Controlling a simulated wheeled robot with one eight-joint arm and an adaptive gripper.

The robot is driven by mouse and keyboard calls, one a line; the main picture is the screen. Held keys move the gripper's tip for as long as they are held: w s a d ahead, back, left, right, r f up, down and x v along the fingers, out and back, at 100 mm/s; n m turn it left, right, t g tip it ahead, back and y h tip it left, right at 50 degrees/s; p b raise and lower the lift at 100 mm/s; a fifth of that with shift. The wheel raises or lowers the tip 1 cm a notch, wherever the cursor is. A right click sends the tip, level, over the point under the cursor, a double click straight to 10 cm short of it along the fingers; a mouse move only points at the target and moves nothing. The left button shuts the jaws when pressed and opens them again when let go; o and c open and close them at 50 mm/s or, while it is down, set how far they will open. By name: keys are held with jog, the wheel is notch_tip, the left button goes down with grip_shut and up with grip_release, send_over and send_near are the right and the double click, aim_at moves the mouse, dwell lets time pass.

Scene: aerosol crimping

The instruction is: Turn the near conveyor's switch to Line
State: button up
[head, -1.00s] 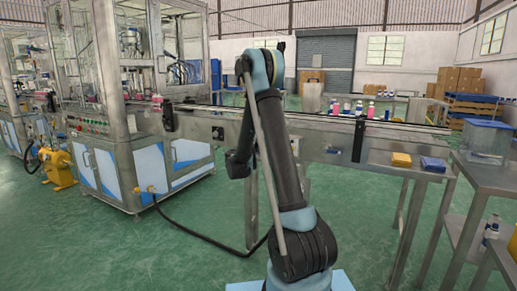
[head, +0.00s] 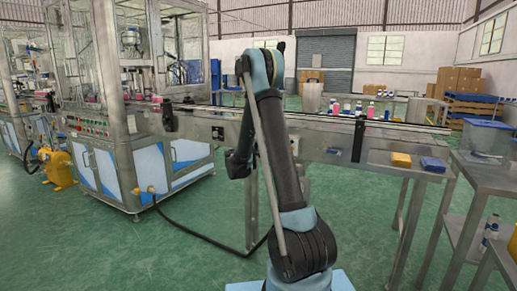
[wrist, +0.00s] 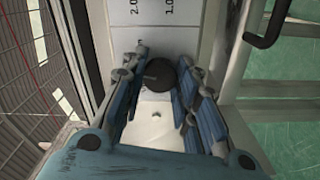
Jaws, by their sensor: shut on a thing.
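In the wrist view, a round black switch knob (wrist: 158,73) sits on a pale panel (wrist: 155,40) with printed marks, of which "2.0" and "1.0" can be read. My gripper (wrist: 162,82) has its blue fingers on both sides of the knob, shut on it. The knob's pointing direction is too dark to tell, and no "Line" label is legible. In the head view, the near conveyor (head: 335,140) runs across behind my arm. My gripper and the switch cannot be made out there.
A glass-walled machine (head: 130,100) stands at the left. A yellow block (head: 401,160) and a blue block (head: 433,164) lie on a ledge at the right, by a steel table (head: 480,175). A hose (head: 205,238) crosses the green floor.

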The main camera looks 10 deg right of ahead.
jog(key=o, duration=1)
jog(key=shift+w+a+f, duration=0.1)
jog(key=shift+a+f, duration=0.05)
jog(key=shift+a, duration=0.1)
jog(key=shift+o, duration=0.4)
jog(key=shift+d, duration=0.1)
jog(key=v, duration=1.2)
jog(key=shift+d, duration=0.1)
